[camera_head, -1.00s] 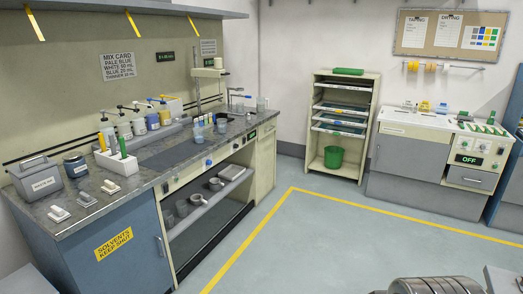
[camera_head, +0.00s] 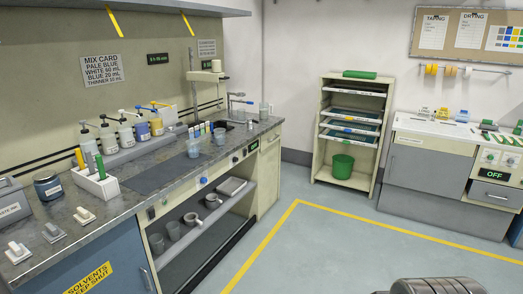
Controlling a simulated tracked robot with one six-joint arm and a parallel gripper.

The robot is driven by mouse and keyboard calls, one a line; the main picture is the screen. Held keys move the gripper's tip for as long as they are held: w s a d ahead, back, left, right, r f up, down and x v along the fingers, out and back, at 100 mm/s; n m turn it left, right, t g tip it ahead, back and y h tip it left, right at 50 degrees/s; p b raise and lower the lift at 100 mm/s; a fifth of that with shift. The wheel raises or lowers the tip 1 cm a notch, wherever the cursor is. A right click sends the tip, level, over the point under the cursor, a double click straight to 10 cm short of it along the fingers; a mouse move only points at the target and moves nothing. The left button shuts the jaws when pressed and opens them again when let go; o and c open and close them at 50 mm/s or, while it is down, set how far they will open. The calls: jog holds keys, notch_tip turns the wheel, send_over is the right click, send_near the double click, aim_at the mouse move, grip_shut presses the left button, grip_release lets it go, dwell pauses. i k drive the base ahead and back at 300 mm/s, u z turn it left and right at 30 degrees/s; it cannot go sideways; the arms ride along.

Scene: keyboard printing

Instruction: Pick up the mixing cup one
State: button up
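Two clear bluish cups stand upright on the grey counter: a nearer cup (camera_head: 193,149) beside the dark mat, and a farther cup (camera_head: 220,136) near the sink. I cannot read a label that tells which is mixing cup one. My gripper is not in view; only a grey ridged metal part shows at the bottom right.
A rack (camera_head: 328,105) with a green bin (camera_head: 342,166) stands at the back. The grey floor beside the yellow line is clear.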

aim_at(220, 133)
jog(key=u, duration=0.3)
jog(key=i, duration=1.75)
jog(key=u, duration=0.6)
jog(key=i, duration=0.85)
jog(key=u, duration=0.5)
jog(key=i, duration=1.1)
jog(key=u, duration=0.1)
